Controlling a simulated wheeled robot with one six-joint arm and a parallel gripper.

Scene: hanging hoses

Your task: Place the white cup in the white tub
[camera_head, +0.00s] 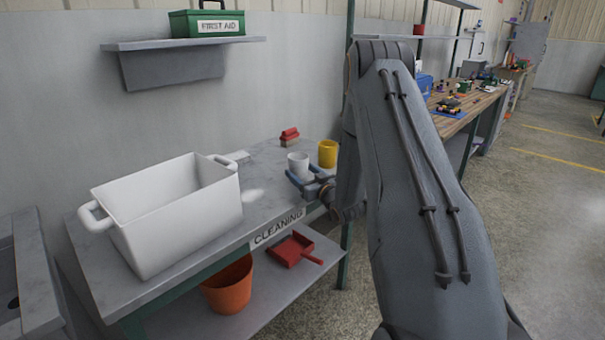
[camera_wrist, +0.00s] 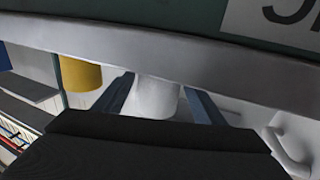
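The white cup (camera_head: 298,161) stands on the grey bench to the right of the tub. The white tub (camera_head: 175,232) is a large open box with loop handles, and its inside looks empty where I can see it. My gripper (camera_head: 303,180) is low at the cup, with its blue-grey fingers open. In the wrist view the cup (camera_wrist: 155,98) sits between the two fingers (camera_wrist: 160,100), with a gap on the right side. The cup's lower part is partly hidden by my gripper in the head view. Part of the tub (camera_wrist: 288,140) shows at the wrist view's right.
A yellow cup (camera_head: 328,153) stands close right of the white cup, with a red-topped brush (camera_head: 290,137) behind. The bench's front edge carries a CLEANING label (camera_head: 277,227). An orange bucket (camera_head: 228,285) and red dustpan (camera_head: 293,249) are on the lower shelf.

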